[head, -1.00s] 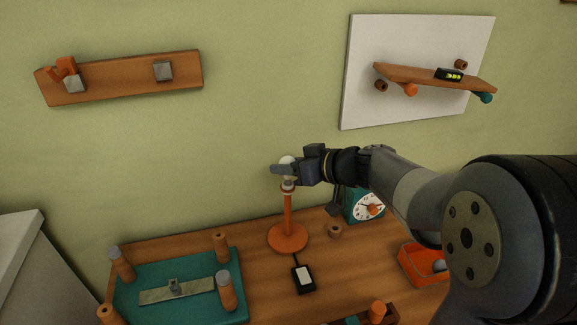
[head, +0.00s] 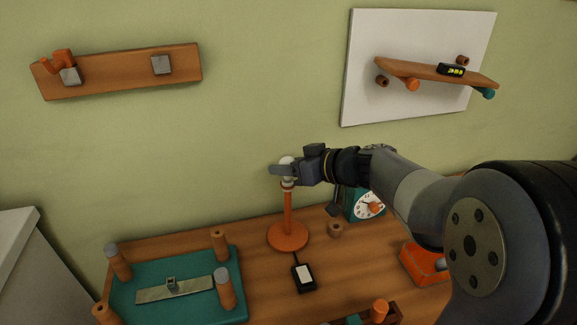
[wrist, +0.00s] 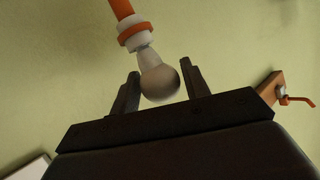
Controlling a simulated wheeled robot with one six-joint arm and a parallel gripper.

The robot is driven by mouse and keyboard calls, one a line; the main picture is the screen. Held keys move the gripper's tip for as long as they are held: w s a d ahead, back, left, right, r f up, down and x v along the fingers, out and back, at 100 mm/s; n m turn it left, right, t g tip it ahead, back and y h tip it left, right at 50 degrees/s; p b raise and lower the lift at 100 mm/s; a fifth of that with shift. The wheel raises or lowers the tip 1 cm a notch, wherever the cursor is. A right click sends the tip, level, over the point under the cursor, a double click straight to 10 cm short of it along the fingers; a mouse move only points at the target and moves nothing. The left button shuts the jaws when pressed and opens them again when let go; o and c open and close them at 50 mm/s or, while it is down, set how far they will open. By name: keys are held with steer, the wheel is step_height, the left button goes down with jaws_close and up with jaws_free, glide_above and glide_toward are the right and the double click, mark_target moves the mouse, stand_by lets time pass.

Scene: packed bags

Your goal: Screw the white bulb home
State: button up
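The white bulb (wrist: 160,82) sits at the top of an orange lamp stand (head: 288,236), over a white and orange socket (wrist: 135,33). In the wrist view the narrow neck of the bulb shows between globe and socket. My gripper (head: 281,170) is at the bulb's height, coming from the right. In the head view a finger covers part of the bulb (head: 287,160). How deep the bulb sits is hard to tell.
A black switch box (head: 303,278) lies in front of the stand. A teal clock (head: 362,205) and an orange bin (head: 424,264) are at right, under my arm. A teal tray (head: 180,312) with posts is at left. The green wall is close behind.

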steer(key=o, duration=0.3)
steer(key=shift+o, duration=0.2)
steer(key=v, duration=1)
steer(key=shift+s+d+r+b, duration=0.2)
steer(key=shift+d+b, duration=0.1)
steer(key=shift+b, duration=0.05)
steer(key=shift+a, duration=0.1)
steer(key=x, duration=1)
steer(key=shift+w+a+f+p, duration=0.1)
steer(key=shift+f+p, duration=0.05)
steer(key=shift+p, duration=0.25)
steer(key=shift+w+a, duration=0.15)
steer(key=shift+r+p, duration=0.2)
steer(key=shift+p, duration=0.1)
